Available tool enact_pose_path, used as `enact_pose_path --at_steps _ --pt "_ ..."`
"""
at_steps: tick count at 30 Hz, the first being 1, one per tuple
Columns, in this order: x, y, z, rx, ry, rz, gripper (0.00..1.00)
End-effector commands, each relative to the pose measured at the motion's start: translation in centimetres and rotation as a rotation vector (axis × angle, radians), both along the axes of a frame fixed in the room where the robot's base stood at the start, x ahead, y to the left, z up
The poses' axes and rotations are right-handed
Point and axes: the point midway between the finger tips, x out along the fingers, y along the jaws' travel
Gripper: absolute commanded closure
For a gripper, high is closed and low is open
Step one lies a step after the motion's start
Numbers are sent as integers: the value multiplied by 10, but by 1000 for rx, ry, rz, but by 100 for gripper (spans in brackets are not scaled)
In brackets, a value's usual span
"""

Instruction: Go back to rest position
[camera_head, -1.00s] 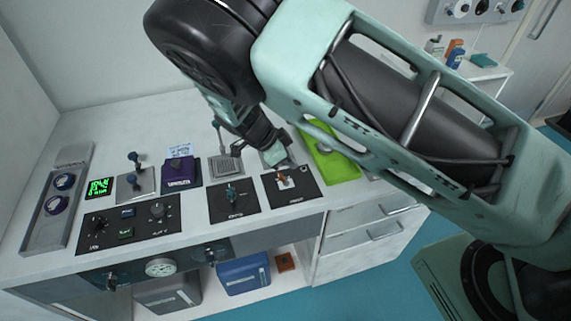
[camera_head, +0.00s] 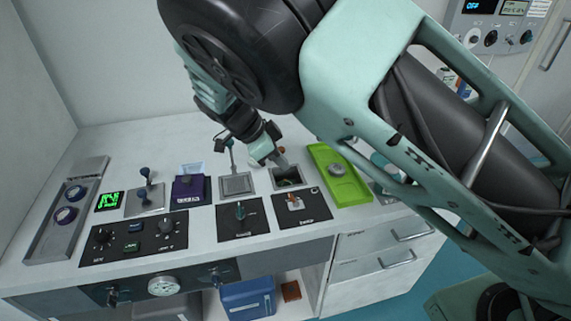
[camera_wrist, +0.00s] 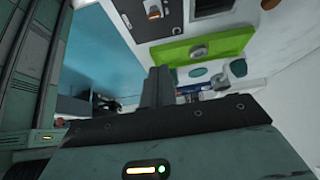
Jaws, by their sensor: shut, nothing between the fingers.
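My gripper (camera_head: 281,161) hangs above the back part of the white table, over a square recess (camera_head: 288,178) in its top. Its fingers are together with nothing seen between them. In the wrist view my gripper (camera_wrist: 158,86) also shows its fingers closed. My arm crosses the upper right of the head view and hides part of the table and wall behind it.
A green tray (camera_head: 351,194) with a grey round piece lies right of the recess. Black panels with a teal knob (camera_head: 240,211) and an orange-marked switch (camera_head: 295,203) sit in front. A purple box (camera_head: 188,189) and a grey tray (camera_head: 54,237) stand further left.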

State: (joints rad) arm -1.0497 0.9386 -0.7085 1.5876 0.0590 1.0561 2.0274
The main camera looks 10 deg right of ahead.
Motion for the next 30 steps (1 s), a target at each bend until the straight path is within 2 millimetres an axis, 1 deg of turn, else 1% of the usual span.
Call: enact_pose_path --at_steps 11,14,17,20,21,23,24,26,27,29,30 --pt "0 0 0 0 0 0 100" --pt "-8 -3 1 39 51 36 100" --pt "-29 -5 3 134 168 150 100" --pt "-61 -2 12 272 305 344 100" --pt "-76 0 17 328 352 441 100" --pt "-98 3 27 404 411 594 100" --pt "-112 6 34 449 441 702 100" --pt "-134 8 46 505 477 870 100" --pt "-150 9 54 534 494 986 100" --pt "-172 10 66 563 513 1165 100" --pt "-188 10 74 572 520 1287 100"
